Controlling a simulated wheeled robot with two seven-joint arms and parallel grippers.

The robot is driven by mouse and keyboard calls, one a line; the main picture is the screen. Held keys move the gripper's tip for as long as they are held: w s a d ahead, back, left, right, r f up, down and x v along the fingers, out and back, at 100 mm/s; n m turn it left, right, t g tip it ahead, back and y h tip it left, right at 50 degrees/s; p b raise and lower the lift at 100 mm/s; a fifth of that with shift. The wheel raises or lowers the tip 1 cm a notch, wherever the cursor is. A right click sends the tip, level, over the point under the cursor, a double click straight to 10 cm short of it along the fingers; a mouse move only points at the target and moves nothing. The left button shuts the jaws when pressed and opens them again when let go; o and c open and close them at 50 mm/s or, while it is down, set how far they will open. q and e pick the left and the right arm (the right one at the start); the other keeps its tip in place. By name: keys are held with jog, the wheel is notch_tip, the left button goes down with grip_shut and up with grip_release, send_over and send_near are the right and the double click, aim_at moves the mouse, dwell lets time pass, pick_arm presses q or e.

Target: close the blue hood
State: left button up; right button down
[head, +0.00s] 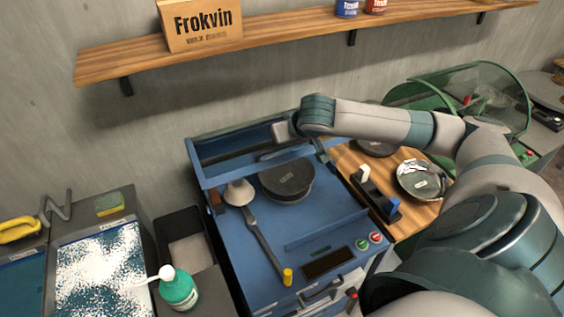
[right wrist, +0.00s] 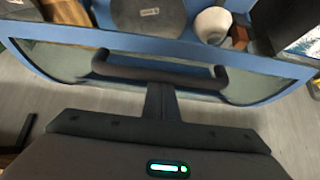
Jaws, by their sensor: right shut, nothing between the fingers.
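The blue machine (head: 330,225) stands against the wall with its blue-framed, clear hood (head: 215,170) raised at the back. In the right wrist view the hood's blue frame (right wrist: 275,92) spans the picture, with a dark bar handle (right wrist: 125,70) across its pane. My right arm reaches in from the right, and my right gripper (head: 283,132) is at the hood, above the machine's bed. It is shut and empty. In the right wrist view its fingers (right wrist: 160,98) meet the handle's middle; whether they touch it I cannot tell. My left gripper is out of view.
A dark round disc (head: 287,180), a white cone (head: 239,192) and a yellow-tipped lever (head: 288,277) are on the machine. A wooden board (head: 345,158) with dark discs is to the right, before a green machine (head: 475,95). A green bottle (head: 180,290) stands front left. A shelf (head: 280,28) hangs above.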

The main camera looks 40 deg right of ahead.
jog(key=shift+s+a+f, duration=0.15)
jog(key=shift+s+f, duration=0.05)
jog(key=shift+s, duration=0.45)
jog(key=shift+s+a+f, duration=0.15)
jog(key=shift+s+f, duration=0.05)
jog(key=shift+s, duration=0.45)
jog(key=shift+s+a+f+b, duration=0.15)
jog(key=shift+s+f, duration=0.2)
jog(key=shift+s, duration=0.3)
jog(key=shift+s+a+f+b, duration=0.1)
jog(key=shift+s+a+f, duration=0.15)
jog(key=shift+s, duration=0.4)
jog(key=shift+s+a+f+b, duration=0.1)
jog(key=shift+s+f, duration=0.3)
jog(key=shift+s, duration=0.25)
jog(key=shift+s+a+f+b, duration=0.2)
jog(key=shift+s+f+b, duration=0.1)
jog(key=shift+s+f, duration=0.5)
jog(key=shift+s+a+f+b, duration=0.25)
jog(key=shift+s+f, duration=0.2)
jog(key=shift+s, duration=0.5)
jog(key=shift+s+a+f+b, duration=0.15)
jog(key=shift+s+f+b, duration=0.25)
jog(key=shift+s+f, duration=0.4)
jog(key=shift+s+a+f+b, duration=0.15)
jog(key=shift+s+f+b, duration=0.2)
jog(key=shift+s+f, duration=0.35)
jog(key=shift+w+r+p, duration=0.1)
jog(key=shift+r+p, duration=0.2)
